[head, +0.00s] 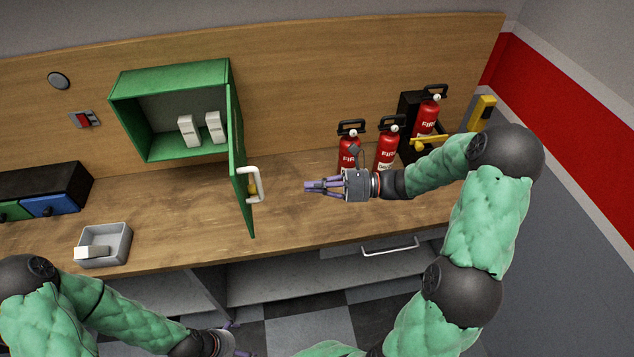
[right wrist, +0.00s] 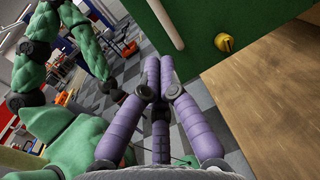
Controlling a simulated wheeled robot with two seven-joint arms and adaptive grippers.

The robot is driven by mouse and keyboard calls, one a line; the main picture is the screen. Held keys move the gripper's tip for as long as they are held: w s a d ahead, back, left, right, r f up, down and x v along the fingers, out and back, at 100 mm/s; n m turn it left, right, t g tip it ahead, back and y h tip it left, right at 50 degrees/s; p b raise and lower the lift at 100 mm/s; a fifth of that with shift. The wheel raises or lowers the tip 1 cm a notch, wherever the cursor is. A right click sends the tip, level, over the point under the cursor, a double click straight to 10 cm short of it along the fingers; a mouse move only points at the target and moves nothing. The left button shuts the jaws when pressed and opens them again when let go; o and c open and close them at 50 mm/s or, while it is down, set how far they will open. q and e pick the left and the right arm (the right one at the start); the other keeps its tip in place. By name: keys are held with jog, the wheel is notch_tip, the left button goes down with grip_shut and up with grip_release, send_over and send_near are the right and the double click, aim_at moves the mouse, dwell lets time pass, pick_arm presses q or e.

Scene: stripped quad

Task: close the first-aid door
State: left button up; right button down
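The green first-aid cabinet (head: 170,77) is on the wooden back wall with its front open. Its green door (head: 238,165) is hinged at the right side and stands swung out over the counter. A white handle (head: 258,183) and a yellow knob (head: 252,187) are on the door. My right gripper (head: 308,186) is to the right of the handle, apart from it, with its fingers together and empty. In the right wrist view, the fingertips (right wrist: 160,62) are close together below the door (right wrist: 205,30), handle (right wrist: 167,22) and knob (right wrist: 225,43). My left gripper (head: 236,345) is partly cut off at the bottom edge.
Two white boxes (head: 189,131) stand inside the cabinet. Red fire extinguishers (head: 387,150) stand on the counter behind my right forearm. A grey tray (head: 119,246) with a white box is at left. The counter (head: 290,215) between door and right gripper is clear.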

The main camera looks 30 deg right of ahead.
jog(key=p+x, duration=0.1)
jog(key=x, duration=0.9)
jog(key=shift+f, duration=0.1)
jog(key=shift+a, duration=0.1)
